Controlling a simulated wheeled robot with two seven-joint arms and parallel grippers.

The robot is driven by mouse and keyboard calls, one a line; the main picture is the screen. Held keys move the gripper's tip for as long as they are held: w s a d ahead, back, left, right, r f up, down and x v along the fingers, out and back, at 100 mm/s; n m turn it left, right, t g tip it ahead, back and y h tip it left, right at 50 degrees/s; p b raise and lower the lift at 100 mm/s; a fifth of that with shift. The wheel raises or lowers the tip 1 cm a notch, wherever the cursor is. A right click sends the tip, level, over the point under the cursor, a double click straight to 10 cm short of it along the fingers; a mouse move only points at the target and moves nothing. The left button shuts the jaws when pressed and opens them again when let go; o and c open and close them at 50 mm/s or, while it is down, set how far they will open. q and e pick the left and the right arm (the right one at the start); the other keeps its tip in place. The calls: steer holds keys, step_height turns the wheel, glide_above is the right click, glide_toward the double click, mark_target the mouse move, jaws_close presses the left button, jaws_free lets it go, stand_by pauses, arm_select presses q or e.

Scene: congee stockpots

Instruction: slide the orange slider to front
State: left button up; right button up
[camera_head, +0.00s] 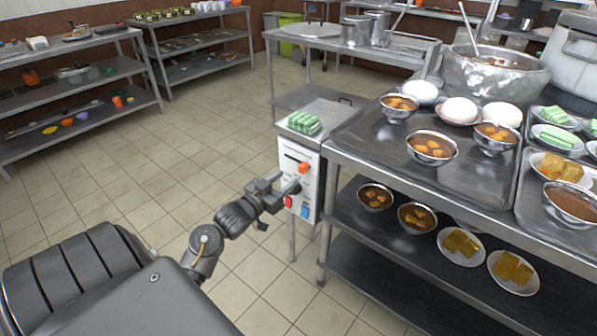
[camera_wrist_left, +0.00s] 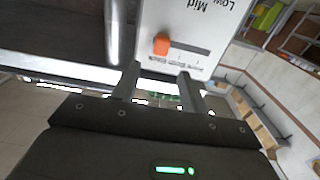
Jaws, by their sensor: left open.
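The orange slider (camera_head: 303,167) sticks out from the white front panel (camera_head: 297,155) of a box-shaped unit beside the steel table. In the left wrist view the orange slider (camera_wrist_left: 161,44) sits at the left end of a dark slot (camera_wrist_left: 190,49), under upside-down "Mid" and "Low" lettering. My left gripper (camera_head: 287,183) is in front of the panel, slightly below the slider. In the wrist view its two fingers (camera_wrist_left: 158,72) are apart and empty, with the slider just beyond their tips and seemingly not touched. My right gripper is not in view.
Red (camera_head: 289,201) and blue (camera_head: 304,211) parts are on the panel's lower area. A green-striped item (camera_head: 304,122) lies on top of the unit. The steel table (camera_head: 385,150) with bowls stands close at right. Tiled floor (camera_head: 150,180) is open at left.

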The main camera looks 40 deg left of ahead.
mark_target(300, 168)
arm_select(q)
steer(key=w, duration=0.6)
steer(key=shift+w+a+b, duration=0.1)
steer(key=shift+w+b, duration=0.1)
steer(key=shift+b, duration=0.15)
steer(key=shift+w, duration=0.3)
steer(key=c, duration=0.3)
jaws_close()
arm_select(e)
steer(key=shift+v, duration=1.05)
